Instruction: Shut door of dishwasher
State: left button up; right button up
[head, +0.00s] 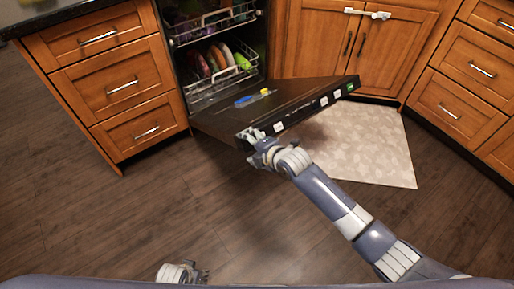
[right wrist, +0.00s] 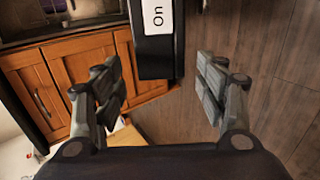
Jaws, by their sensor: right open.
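The dishwasher (head: 176,62) stands open in the cabinet row, with its racks of dishes showing. Its dark door (head: 215,119) is folded down and sticks out over the floor, with a row of buttons along its outer edge. My right gripper (head: 247,138) is at the near left corner of that edge. In the right wrist view, its two fingers (right wrist: 160,88) are spread, and the door's end (right wrist: 155,62) with an "On" label shows between them, apart from both pads. My left gripper (head: 203,274) is low at the bottom edge, away from the door; its fingers are too small to read.
Wooden drawers (head: 110,75) stand left of the dishwasher, and cupboards (head: 357,45) with a white latch (head: 368,13) stand right. A pale mat (head: 370,150) lies under and beyond the door. A blue item (head: 243,101) lies on the door's inner face. The floor at left is clear.

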jog(key=shift+v, duration=2.1)
jog(key=shift+a, duration=0.1)
